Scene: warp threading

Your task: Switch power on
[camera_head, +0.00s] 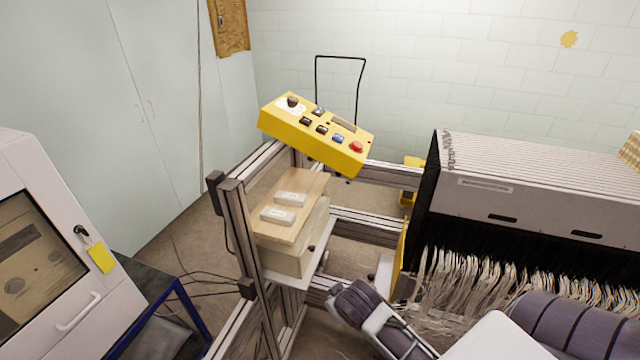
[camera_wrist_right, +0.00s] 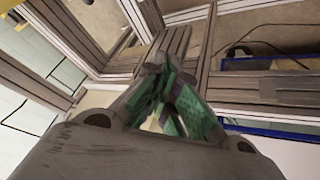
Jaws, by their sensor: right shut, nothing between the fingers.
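A yellow control box (camera_head: 310,146) sits tilted on the metal frame in the head view. Its top has a black rotary knob (camera_head: 292,101) on a white plate at the left end. Several black buttons, a blue button (camera_head: 338,138) and a red button (camera_head: 356,146) are also on it. My right gripper (camera_wrist_right: 158,72) is shut and empty in the right wrist view, with green pads, close to grey frame bars. The control box cannot be made out in that view. One of my arms enters the head view from the lower right, below the box. My left gripper is not in view.
The metal frame (camera_head: 240,240) carries a wooden-topped box (camera_head: 308,190) with two small white blocks. A large machine (camera_head: 545,190) with many threads stands at the right. A white cabinet (camera_head: 70,170) stands at the left. Open space lies above the control box.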

